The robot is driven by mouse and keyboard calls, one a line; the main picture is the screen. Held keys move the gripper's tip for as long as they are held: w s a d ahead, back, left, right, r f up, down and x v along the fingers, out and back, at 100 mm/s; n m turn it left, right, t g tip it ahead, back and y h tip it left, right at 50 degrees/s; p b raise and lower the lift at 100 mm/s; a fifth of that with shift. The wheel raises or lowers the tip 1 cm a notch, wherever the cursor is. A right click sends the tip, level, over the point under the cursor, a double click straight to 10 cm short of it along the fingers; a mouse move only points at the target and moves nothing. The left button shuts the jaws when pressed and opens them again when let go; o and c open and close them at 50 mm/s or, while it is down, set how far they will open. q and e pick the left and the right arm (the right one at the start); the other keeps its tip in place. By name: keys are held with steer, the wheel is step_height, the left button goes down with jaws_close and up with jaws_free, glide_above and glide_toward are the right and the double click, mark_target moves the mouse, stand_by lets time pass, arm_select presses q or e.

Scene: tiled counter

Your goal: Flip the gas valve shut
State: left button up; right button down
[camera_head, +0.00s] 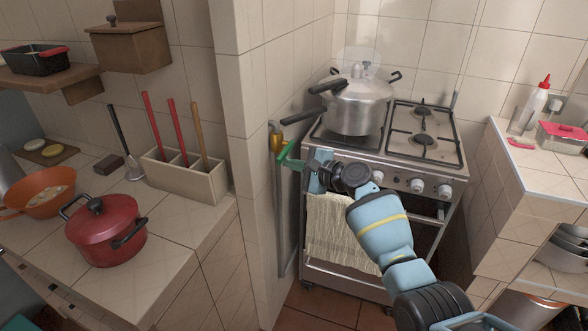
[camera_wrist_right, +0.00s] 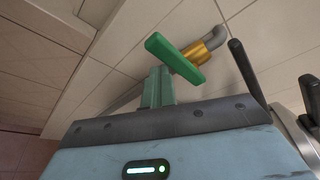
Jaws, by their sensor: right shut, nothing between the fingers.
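The gas valve has a brass body (camera_head: 276,142) on a grey pipe by the tiled wall edge, left of the stove. In the right wrist view its green lever (camera_wrist_right: 175,60) slants from upper left to lower right, across the line of the brass body (camera_wrist_right: 208,57) and pipe. My right gripper (camera_head: 293,163) is at the lever in the head view. In the wrist view its shut fingers (camera_wrist_right: 158,88) are empty and overlap the lever's near side; I cannot tell whether they touch it. My left gripper is not in view.
The stove (camera_head: 400,160) bears a steel pot (camera_head: 355,108) whose dark handle (camera_head: 300,117) reaches out near the valve. A towel (camera_head: 335,228) hangs on the stove front below my right wrist. A red pot (camera_head: 105,235) and a utensil box (camera_head: 185,180) stand on the left counter.

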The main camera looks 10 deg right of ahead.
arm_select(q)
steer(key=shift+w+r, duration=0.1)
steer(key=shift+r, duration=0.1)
arm_select(e)
steer(key=shift+r, duration=0.4)
